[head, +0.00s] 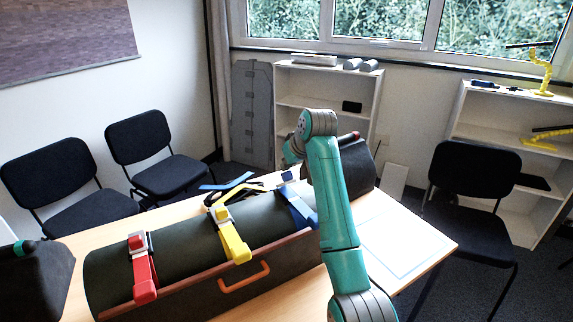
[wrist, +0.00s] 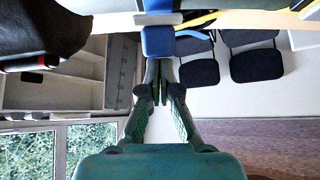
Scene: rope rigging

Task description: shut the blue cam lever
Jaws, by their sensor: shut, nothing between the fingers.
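A dark green roll (head: 180,235) lies on the table, crossed by red, yellow and blue straps with cam buckles. The blue cam buckle (head: 287,176) is at the roll's right end, with the blue strap (head: 301,208) running down the front. My gripper (wrist: 160,75) is shut and empty in the wrist view. Its fingertips point at a blue block-like part (wrist: 158,42), which seems to be the blue lever; I cannot tell whether they touch it. A pale bar (wrist: 158,19) lies just beyond that part. In the head view my arm hides the fingertips, so the lever's angle is unclear.
The yellow buckle (head: 222,214) and red buckle (head: 137,242) sit to the left on the roll. An orange handle (head: 244,277) sticks out at the front. A white sheet (head: 400,240) lies flat on the table's right. Chairs and shelves stand beyond.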

